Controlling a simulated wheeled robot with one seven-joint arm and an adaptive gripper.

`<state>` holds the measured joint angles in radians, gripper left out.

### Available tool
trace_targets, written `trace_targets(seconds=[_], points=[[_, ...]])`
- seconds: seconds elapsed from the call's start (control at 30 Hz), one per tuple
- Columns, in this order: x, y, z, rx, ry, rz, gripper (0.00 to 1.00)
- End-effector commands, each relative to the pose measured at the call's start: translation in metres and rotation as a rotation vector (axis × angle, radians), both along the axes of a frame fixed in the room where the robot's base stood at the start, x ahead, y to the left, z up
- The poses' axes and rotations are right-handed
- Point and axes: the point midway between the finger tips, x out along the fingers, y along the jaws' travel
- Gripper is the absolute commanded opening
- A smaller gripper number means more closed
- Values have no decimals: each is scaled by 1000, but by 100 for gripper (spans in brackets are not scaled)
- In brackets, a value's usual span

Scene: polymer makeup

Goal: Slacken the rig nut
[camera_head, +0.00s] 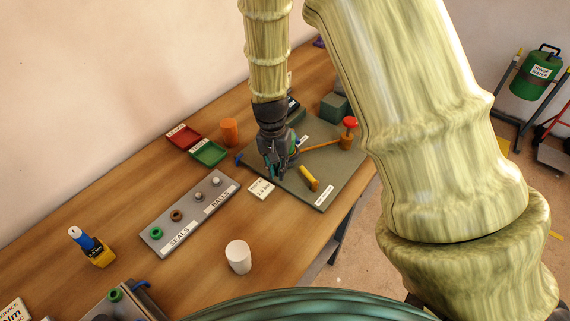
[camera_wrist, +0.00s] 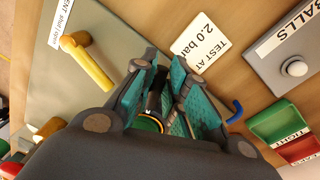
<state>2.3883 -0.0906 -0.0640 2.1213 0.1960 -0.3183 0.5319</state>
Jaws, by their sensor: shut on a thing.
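My gripper (camera_head: 277,168) points down over the grey-green rig plate (camera_head: 325,192). In the wrist view its teal-padded fingers (camera_wrist: 165,75) are closed around a black cylindrical part with an orange and green ring, which I take to be the rig nut (camera_wrist: 154,100). The fingers hide much of it, and the gripper covers it in the head view. A yellow lever (camera_head: 308,178) stands on the plate to the right of the gripper; it also shows in the wrist view (camera_wrist: 88,62). A blue handle (camera_head: 239,159) is at the plate's left edge.
An orange pipe (camera_head: 320,145) and a red knob (camera_head: 349,122) are behind on the right. A "TEST AT 2.0 bar" card (camera_head: 261,189), a seals-and-balls tray (camera_head: 190,213), and green (camera_head: 208,153) and red (camera_head: 183,137) trays lie left. A white cylinder (camera_head: 238,256) stands in front.

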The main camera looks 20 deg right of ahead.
Motion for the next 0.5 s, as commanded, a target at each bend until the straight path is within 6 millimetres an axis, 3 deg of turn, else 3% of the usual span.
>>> trace_targets(seconds=[0.5], points=[[2, 6, 0, -1, -1, 50, 0]])
